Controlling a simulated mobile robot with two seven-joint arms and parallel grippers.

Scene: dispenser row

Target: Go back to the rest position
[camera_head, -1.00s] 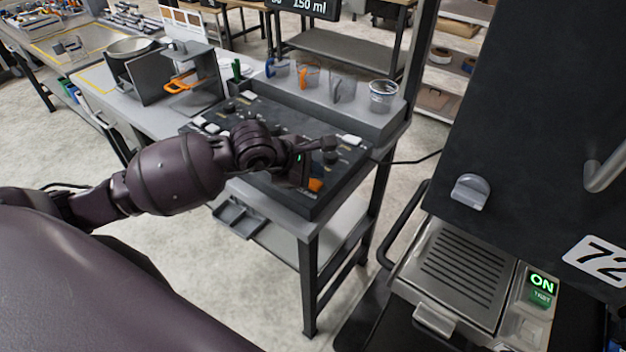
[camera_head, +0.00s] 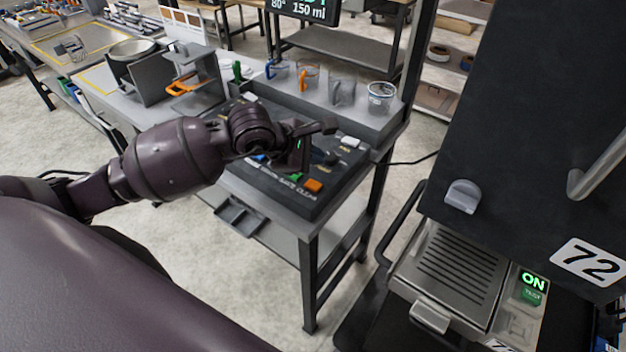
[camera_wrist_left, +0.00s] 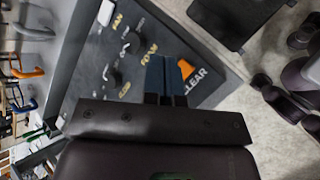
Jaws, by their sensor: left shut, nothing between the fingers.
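My left gripper (camera_head: 318,130) is over the dark control panel (camera_head: 335,180) on the grey bench, raised above its surface. It is shut and empty. In the left wrist view the fingers of my left gripper (camera_wrist_left: 165,78) are together, in front of the panel's labels. An orange button (camera_head: 314,186) marked CLEAR sits at the panel's front edge, apart from the fingers. The orange button also shows in the wrist view (camera_wrist_left: 186,68). My right gripper is not in view.
Several cups and jugs stand on the raised shelf (camera_head: 352,108) behind the panel. A dark machine (camera_head: 520,120) with a steel drip tray (camera_head: 462,265) and a lit ON sign stands at the right. Pale floor (camera_head: 255,290) lies open in front of the bench.

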